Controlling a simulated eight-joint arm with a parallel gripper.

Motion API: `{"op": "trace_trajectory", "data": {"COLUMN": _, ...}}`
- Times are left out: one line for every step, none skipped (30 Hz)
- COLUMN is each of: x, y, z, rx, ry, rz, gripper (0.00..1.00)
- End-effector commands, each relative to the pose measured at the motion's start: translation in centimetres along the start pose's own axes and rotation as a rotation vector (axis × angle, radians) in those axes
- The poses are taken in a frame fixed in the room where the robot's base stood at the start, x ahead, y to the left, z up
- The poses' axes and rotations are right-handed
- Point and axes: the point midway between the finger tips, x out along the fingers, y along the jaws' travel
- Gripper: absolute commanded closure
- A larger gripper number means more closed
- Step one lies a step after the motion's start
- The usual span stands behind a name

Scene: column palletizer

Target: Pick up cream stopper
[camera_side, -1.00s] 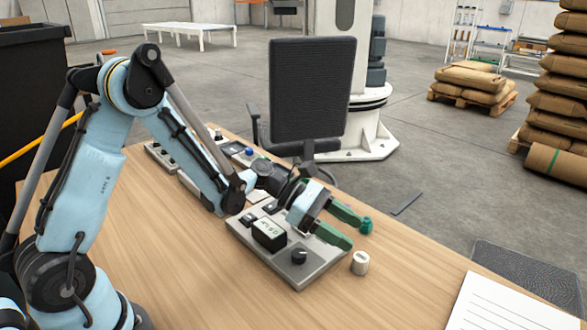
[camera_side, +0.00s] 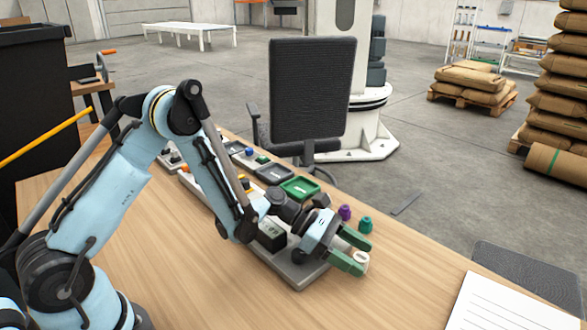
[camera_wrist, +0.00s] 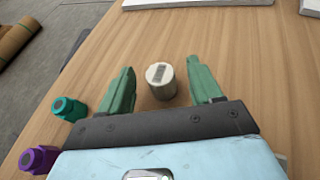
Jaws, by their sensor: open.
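The cream stopper (camera_wrist: 161,82) is a short round piece with a grey mark on its top. It stands upright on the wooden table between my gripper's two green fingers in the wrist view, with a gap on each side. In the side view the stopper (camera_side: 361,260) is partly hidden by the near finger. My gripper (camera_wrist: 160,85) is open and low over the table; in the side view my gripper (camera_side: 364,254) has its fingertips at the stopper.
A teal stopper (camera_side: 365,225) and a purple stopper (camera_side: 345,212) stand just behind my gripper. A grey control panel (camera_side: 297,277) lies under my wrist. White paper (camera_side: 515,300) lies at the right. The wood (camera_wrist: 235,60) beyond the cream stopper is clear.

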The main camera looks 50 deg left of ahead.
Motion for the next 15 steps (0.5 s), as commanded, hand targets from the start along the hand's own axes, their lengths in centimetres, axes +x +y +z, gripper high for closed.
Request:
{"op": "trace_trajectory", "data": {"x": -0.01, "y": 0.00, "z": 0.00, "rx": 0.000, "ry": 0.000, "rz": 0.000, "gripper": 0.36}}
{"op": "trace_trajectory", "data": {"x": -0.02, "y": 0.00, "z": 0.01, "rx": 0.000, "ry": 0.000, "rz": 0.000, "gripper": 0.36}}
{"op": "trace_trajectory", "data": {"x": -0.02, "y": 0.00, "z": 0.01, "rx": 0.000, "ry": 0.000, "rz": 0.000, "gripper": 0.37}}
{"op": "trace_trajectory", "data": {"x": -0.02, "y": 0.00, "z": 0.01, "rx": 0.000, "ry": 0.000, "rz": 0.000, "gripper": 0.42}}
{"op": "trace_trajectory", "data": {"x": -0.03, "y": 0.00, "z": 0.01, "rx": 0.000, "ry": 0.000, "rz": 0.000, "gripper": 0.46}}
{"op": "trace_trajectory", "data": {"x": -0.03, "y": 0.00, "z": 0.01, "rx": 0.000, "ry": 0.000, "rz": 0.000, "gripper": 0.53}}
{"op": "trace_trajectory", "data": {"x": -0.03, "y": 0.01, "z": 0.02, "rx": 0.000, "ry": 0.000, "rz": 0.000, "gripper": 0.57}}
{"op": "trace_trajectory", "data": {"x": -0.04, "y": 0.01, "z": 0.02, "rx": 0.000, "ry": 0.000, "rz": 0.000, "gripper": 0.62}}
{"op": "trace_trajectory", "data": {"x": -0.04, "y": 0.01, "z": 0.02, "rx": 0.000, "ry": 0.000, "rz": 0.000, "gripper": 0.68}}
{"op": "trace_trajectory", "data": {"x": -0.04, "y": 0.01, "z": 0.02, "rx": 0.000, "ry": 0.000, "rz": 0.000, "gripper": 0.73}}
{"op": "trace_trajectory", "data": {"x": -0.04, "y": 0.01, "z": 0.02, "rx": 0.000, "ry": 0.000, "rz": 0.000, "gripper": 0.77}}
{"op": "trace_trajectory", "data": {"x": -0.04, "y": 0.01, "z": 0.02, "rx": 0.000, "ry": 0.000, "rz": 0.000, "gripper": 0.83}}
{"op": "trace_trajectory", "data": {"x": -0.04, "y": 0.01, "z": 0.02, "rx": 0.000, "ry": 0.000, "rz": 0.000, "gripper": 0.88}}
{"op": "trace_trajectory", "data": {"x": -0.05, "y": 0.01, "z": 0.02, "rx": 0.000, "ry": 0.000, "rz": 0.000, "gripper": 0.92}}
{"op": "trace_trajectory", "data": {"x": -0.05, "y": 0.01, "z": 0.02, "rx": 0.000, "ry": 0.000, "rz": 0.000, "gripper": 0.96}}
